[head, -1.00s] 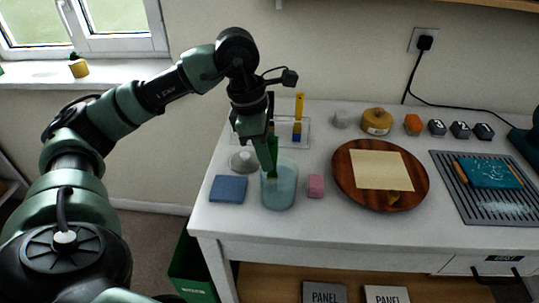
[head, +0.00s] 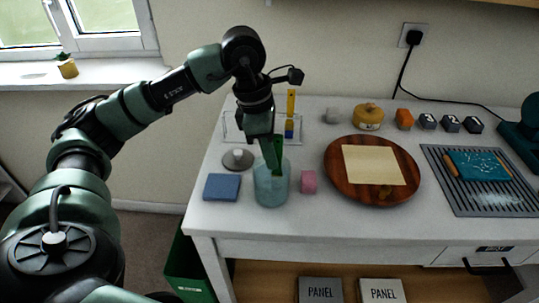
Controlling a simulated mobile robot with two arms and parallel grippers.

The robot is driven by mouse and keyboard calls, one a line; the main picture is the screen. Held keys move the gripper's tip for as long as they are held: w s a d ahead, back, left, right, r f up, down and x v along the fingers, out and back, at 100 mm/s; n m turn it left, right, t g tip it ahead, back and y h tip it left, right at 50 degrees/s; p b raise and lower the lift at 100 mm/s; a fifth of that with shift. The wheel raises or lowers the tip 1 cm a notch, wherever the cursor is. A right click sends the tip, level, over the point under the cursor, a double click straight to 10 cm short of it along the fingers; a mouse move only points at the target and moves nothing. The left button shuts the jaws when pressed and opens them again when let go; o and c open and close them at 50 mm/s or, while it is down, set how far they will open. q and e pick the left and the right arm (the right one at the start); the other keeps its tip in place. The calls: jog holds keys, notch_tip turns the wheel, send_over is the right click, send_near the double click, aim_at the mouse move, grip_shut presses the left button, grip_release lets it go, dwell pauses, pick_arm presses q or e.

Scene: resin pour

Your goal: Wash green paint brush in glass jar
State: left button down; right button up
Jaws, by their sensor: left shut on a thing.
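The glass jar (head: 271,188) stands on the white table near its front left part and looks bluish and translucent. My left gripper (head: 268,138) is above the jar, pointing down, shut on the green paint brush (head: 276,155). The brush's lower end is inside the jar, seen dimly through the wall; whether it touches the bottom I cannot tell. My right gripper is not in view.
A blue sponge (head: 222,187) lies left of the jar and a pink block (head: 309,181) right of it. A round wooden board (head: 332,165) holds a cream sheet (head: 373,165).

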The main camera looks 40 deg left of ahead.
pick_arm(q)
jog(key=p+v, duration=0.5)
jog(key=v, duration=0.3)
jog(key=shift+d+r+p, duration=0.2)
jog(key=shift+r+p, duration=0.2)
dwell(1.1)
dwell(0.8)
jog(key=p+v, duration=0.1)
jog(key=v, duration=0.1)
jog(key=p+v, duration=0.2)
jog(key=d+p+v, duration=0.1)
jog(key=v, duration=0.1)
jog(key=shift+w, duration=0.25)
dwell(0.3)
jog(key=shift+w+p, duration=0.1)
jog(key=shift+p, duration=0.2)
